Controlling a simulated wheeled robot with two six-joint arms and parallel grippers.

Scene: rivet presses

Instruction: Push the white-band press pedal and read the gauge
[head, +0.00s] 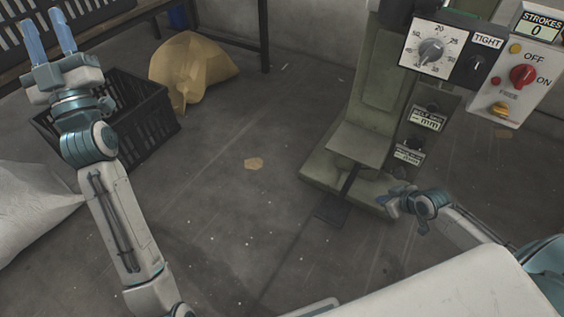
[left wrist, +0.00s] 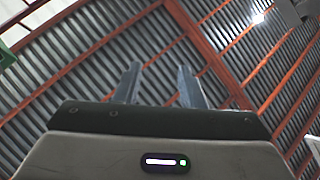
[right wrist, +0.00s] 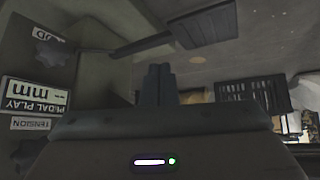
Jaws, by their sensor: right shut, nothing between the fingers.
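The green press (head: 375,85) stands at the right of the head view; no white band shows on it. Its dark pedal (head: 330,212) sits low at the front on a bar, and it also shows in the right wrist view (right wrist: 205,28). The pedal-play gauge (head: 409,155) on the press side reads "-- mm", legible upside down in the right wrist view (right wrist: 32,95). My right gripper (head: 388,203) is shut and empty, right of the pedal and apart from it; its closed fingers (right wrist: 158,85) show below the pedal bar. My left gripper (head: 49,35) is open, empty and raised.
A black crate (head: 145,115), a tan sack (head: 190,68) and a white sack (head: 30,210) lie left.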

